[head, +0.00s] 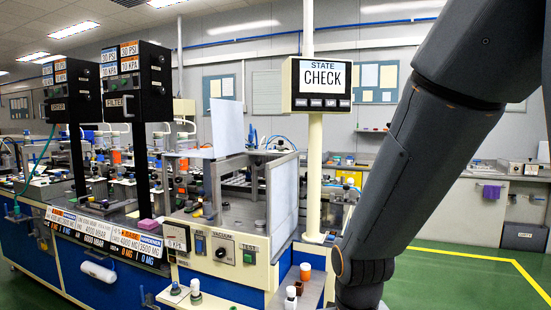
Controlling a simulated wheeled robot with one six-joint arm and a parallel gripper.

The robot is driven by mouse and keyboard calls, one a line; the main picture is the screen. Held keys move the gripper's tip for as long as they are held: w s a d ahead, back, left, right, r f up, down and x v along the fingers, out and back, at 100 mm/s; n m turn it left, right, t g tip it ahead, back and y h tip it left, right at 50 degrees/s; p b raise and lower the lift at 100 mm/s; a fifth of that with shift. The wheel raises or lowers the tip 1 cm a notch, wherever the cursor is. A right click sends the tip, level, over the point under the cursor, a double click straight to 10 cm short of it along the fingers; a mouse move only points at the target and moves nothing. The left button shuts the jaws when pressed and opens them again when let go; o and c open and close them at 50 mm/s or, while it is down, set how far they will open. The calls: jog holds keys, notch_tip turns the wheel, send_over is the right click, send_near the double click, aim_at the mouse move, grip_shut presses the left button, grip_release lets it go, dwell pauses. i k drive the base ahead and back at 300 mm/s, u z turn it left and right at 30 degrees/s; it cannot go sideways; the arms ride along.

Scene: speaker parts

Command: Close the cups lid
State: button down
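A pale upright panel (228,128), which looks like a raised lid, stands above a cream test station (225,250) in the middle of the head view. A second pale panel (283,195) forms the station's right side. Small white cups or bottles (290,299) stand on a ledge at the lower right of the station. I cannot tell which of these are the task's cups. My arm comes down at the right; my gripper is below the frame edge.
A sign on a post (318,85) reads "STATE CHECK" just right of the station. Two black control boxes (137,82) on posts stand at the left. More small bottles (196,291) sit at the front edge. Green floor (440,275) is open at the right.

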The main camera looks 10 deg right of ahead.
aim_at(226, 118)
jog(key=u, duration=0.3)
jog(key=k, duration=0.45)
jog(key=u, duration=1.05)
jog(key=k, duration=0.9)
jog(key=u, duration=0.7)
jog(key=i, duration=2.95)
jog(key=z, duration=1.25)
jog(key=i, duration=0.85)
jog(key=z, duration=1.55)
jog(key=i, duration=0.45)
jog(key=u, duration=2)
